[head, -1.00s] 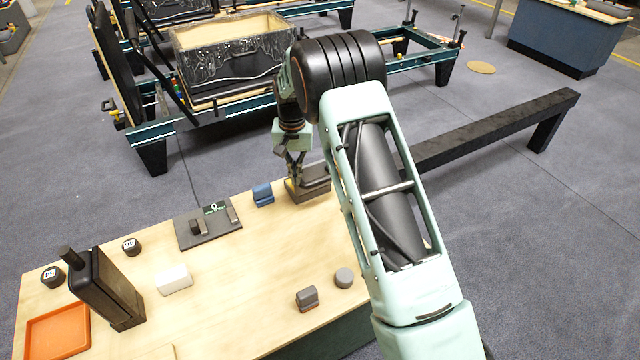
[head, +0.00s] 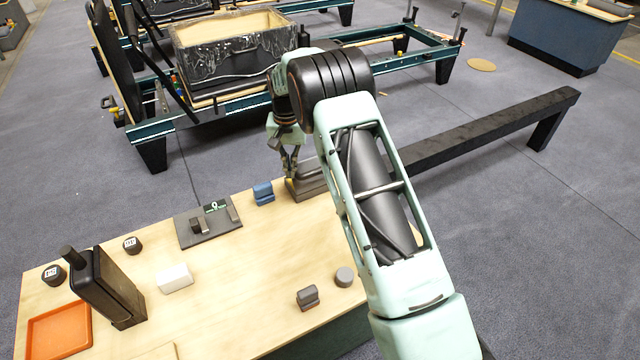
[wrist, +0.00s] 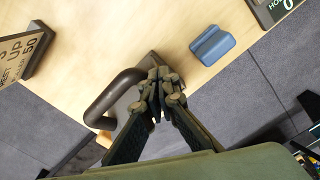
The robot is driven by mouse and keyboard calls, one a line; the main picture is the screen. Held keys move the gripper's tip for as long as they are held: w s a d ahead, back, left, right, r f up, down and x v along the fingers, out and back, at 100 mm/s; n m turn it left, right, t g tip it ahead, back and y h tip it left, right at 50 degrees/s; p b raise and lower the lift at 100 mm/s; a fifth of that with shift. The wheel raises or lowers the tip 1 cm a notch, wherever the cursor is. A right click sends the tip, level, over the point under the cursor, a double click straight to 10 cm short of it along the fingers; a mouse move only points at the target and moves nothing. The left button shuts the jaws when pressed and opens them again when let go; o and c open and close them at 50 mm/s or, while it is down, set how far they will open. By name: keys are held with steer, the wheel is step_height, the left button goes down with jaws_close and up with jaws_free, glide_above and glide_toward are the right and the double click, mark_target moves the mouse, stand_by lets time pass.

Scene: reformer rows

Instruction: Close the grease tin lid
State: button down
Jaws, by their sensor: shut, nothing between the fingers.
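What I take to be the grease tin (head: 308,186) is a low dark brown box at the far edge of the wooden table, partly hidden by my arm. In the wrist view a dark brown body with a thick curved bar (wrist: 112,98) shows beside and behind my fingers. My gripper (head: 290,177) is shut and empty, pointing down at the tin's left end. In the wrist view its fingertips (wrist: 160,88) meet over the dark body's edge. I cannot tell whether they touch it. The lid's angle is not clear.
A blue block (head: 263,193) stands just left of the tin. A grey plate with a small display (head: 210,226) lies further left. A white block (head: 174,278), a tall black holder (head: 108,288) and an orange tray (head: 58,333) are nearer. The table's middle is clear.

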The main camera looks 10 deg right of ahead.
steer(key=shift+s+d+f, duration=0.3)
steer(key=shift+d+f, duration=0.35)
steer(key=shift+w+a+f, duration=0.15)
steer(key=shift+w+a, duration=0.1)
steer(key=shift+w, duration=0.5)
steer(key=shift+w+a+f, duration=0.1)
steer(key=shift+w+a, duration=0.1)
steer(key=shift+w, duration=0.5)
steer(key=shift+w+a+r+p, duration=0.1)
steer(key=shift+a+r+p, duration=0.1)
steer(key=shift+r+p, duration=1.5)
steer(key=shift+w+a+r+p, duration=0.15)
steer(key=shift+r+p, duration=0.6)
steer(key=shift+r, duration=1.85)
